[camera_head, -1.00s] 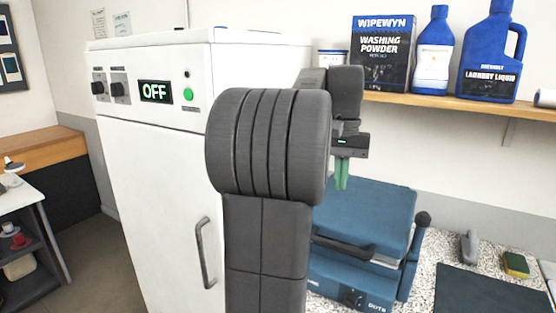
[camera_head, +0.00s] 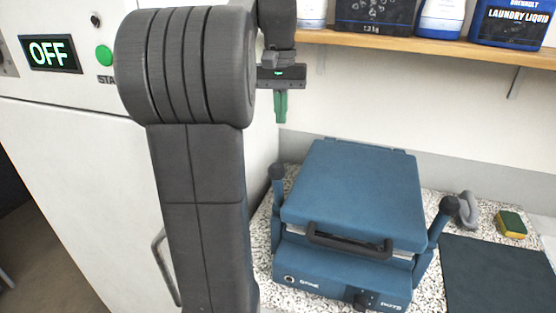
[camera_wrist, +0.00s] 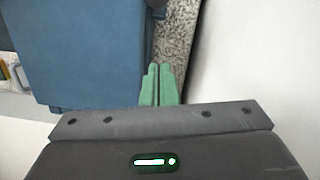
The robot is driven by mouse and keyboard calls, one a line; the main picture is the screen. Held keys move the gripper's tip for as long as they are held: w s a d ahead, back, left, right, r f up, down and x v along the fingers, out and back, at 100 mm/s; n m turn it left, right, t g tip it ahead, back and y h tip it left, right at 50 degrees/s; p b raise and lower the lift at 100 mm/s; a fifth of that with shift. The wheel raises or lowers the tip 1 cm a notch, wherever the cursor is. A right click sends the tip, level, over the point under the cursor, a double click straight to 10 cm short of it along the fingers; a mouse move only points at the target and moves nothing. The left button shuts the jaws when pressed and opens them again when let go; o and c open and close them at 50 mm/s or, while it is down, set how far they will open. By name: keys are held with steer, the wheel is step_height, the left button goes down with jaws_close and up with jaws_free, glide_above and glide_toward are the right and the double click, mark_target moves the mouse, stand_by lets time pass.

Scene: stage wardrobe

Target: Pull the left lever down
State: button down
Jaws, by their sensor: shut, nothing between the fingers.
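A blue press-like machine (camera_head: 350,195) with a closed lid and a dark front handle (camera_head: 348,246) stands on a speckled counter. Its left lever (camera_head: 277,205) rises upright at its left side, with a dark knob (camera_head: 277,172) on top. In the wrist view my green fingertips (camera_wrist: 159,72) show beside the blue lid (camera_wrist: 85,50); I cannot make out the left lever clearly there.
A white cabinet (camera_head: 70,130) with an OFF display (camera_head: 50,53) stands close on the left. A wooden shelf (camera_head: 420,45) with bottles and a box is above. A dark mat (camera_head: 500,275), a sponge (camera_head: 511,224) and a grey item (camera_head: 467,210) lie right of the machine.

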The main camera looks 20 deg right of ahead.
steer(key=shift+f, duration=0.1)
glide_above(278, 190)
steer(key=w+d, duration=0.2)
steer(key=w, duration=0.2)
step_height(278, 190, down, 10)
steer(key=shift+s+a+f, duration=0.25)
